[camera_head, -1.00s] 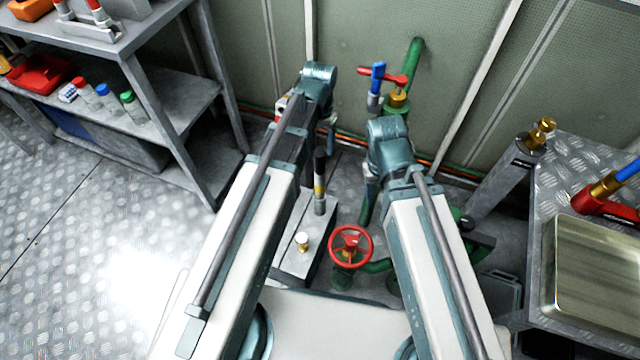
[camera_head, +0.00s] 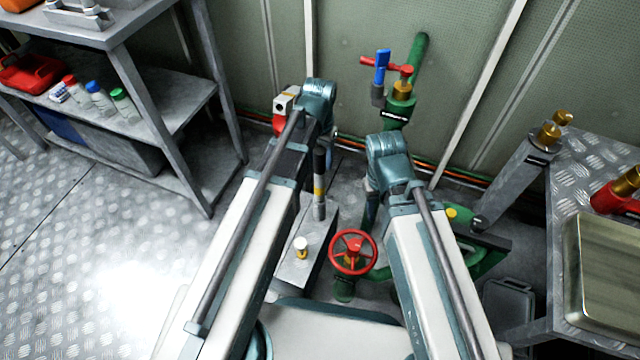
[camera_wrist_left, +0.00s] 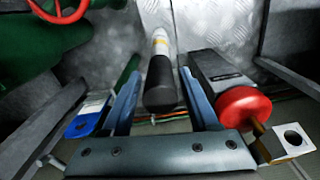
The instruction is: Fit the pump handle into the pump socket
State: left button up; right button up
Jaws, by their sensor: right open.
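The pump handle, a rod with a black grip and a yellow band, stands upright beside my left arm in the head view (camera_head: 319,187). In the left wrist view its black grip (camera_wrist_left: 161,82) lies between the two blue fingers of my left gripper (camera_wrist_left: 160,90), with a gap on both sides. My left gripper is open.
A red handwheel (camera_head: 352,252) stands between my arms. A green pipe with a brass fitting and red-blue valve (camera_head: 398,92) is on the wall side. A steel shelf (camera_head: 165,105) is left, a metal table (camera_head: 590,175) right. Open floor lies lower left.

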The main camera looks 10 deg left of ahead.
pick_arm(q)
grip_shut()
jog(key=shift+r, duration=0.15)
jog(key=shift+r+p, duration=6.35)
jog(key=shift+p, duration=0.15)
jog(key=shift+r, duration=0.1)
notch_tip(320, 180, up, 4)
jog(key=p, duration=0.4)
jog(key=shift+s, duration=0.1)
